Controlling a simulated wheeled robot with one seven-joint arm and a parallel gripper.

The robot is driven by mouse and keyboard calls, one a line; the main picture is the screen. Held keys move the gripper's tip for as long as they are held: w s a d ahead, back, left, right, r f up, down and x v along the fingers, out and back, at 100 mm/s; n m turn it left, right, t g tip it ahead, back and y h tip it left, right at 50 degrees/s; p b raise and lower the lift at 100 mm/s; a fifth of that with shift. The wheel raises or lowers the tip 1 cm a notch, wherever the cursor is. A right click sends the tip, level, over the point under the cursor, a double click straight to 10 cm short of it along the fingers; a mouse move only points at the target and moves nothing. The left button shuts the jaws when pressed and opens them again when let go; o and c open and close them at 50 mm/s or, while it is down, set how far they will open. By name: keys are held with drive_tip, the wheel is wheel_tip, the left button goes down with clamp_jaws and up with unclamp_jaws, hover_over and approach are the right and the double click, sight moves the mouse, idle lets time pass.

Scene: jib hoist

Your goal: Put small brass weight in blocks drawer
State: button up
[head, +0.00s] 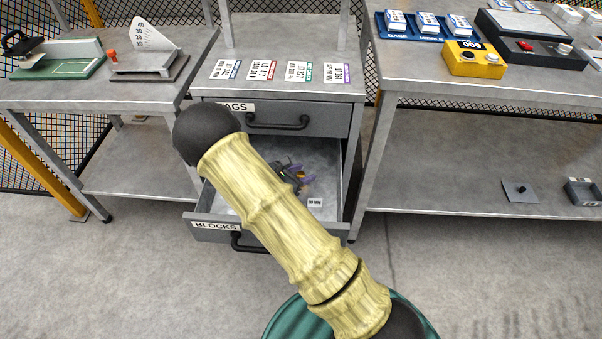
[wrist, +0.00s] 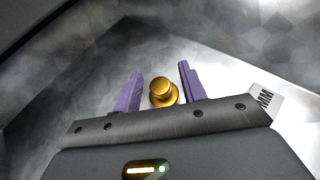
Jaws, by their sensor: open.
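The blocks drawer (head: 216,228) is pulled open below the closed tags drawer. My gripper (head: 292,174) is inside the blocks drawer, low over its grey floor. In the wrist view the small brass weight (wrist: 161,92) lies between the two purple fingers of my gripper (wrist: 160,72). The fingers are open, with a gap on either side of the weight. The weight appears to be at the drawer floor, but its contact with the floor is hard to tell. In the head view the weight is mostly hidden by my gripper.
A white block marked MM (head: 314,202) lies in the drawer, right of my gripper; it also shows in the wrist view (wrist: 264,98). The drawer walls surround my gripper. The tags drawer handle (head: 278,124) projects above. Printed cards (head: 262,70) lie on top.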

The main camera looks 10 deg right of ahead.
drive_tip(key=shift+r, duration=0.2)
drive_tip(key=p+v, duration=0.2)
drive_tip(key=v, duration=1)
drive_tip(key=shift+d, duration=0.1)
drive_tip(key=shift+s+d+r+g, duration=0.15)
drive_tip(key=shift+d+g, duration=0.05)
drive_tip(key=shift+g, duration=0.1)
drive_tip(key=s+d+r+m+g+y, duration=0.1)
drive_tip(key=s+d+r+m+y, duration=0.3)
drive_tip(key=m, duration=0.7)
drive_tip(key=s+d+r+m+g+y, duration=0.2)
drive_tip(key=s+d+r+m+y, duration=0.3)
drive_tip(key=s+m, duration=0.6)
wheel_tip(320, 180, up, 4)
drive_tip(key=m+y, duration=0.1)
drive_tip(key=y, duration=0.1)
drive_tip(key=shift+f+m+y, duration=0.2)
drive_tip(key=shift+m+y, duration=0.1)
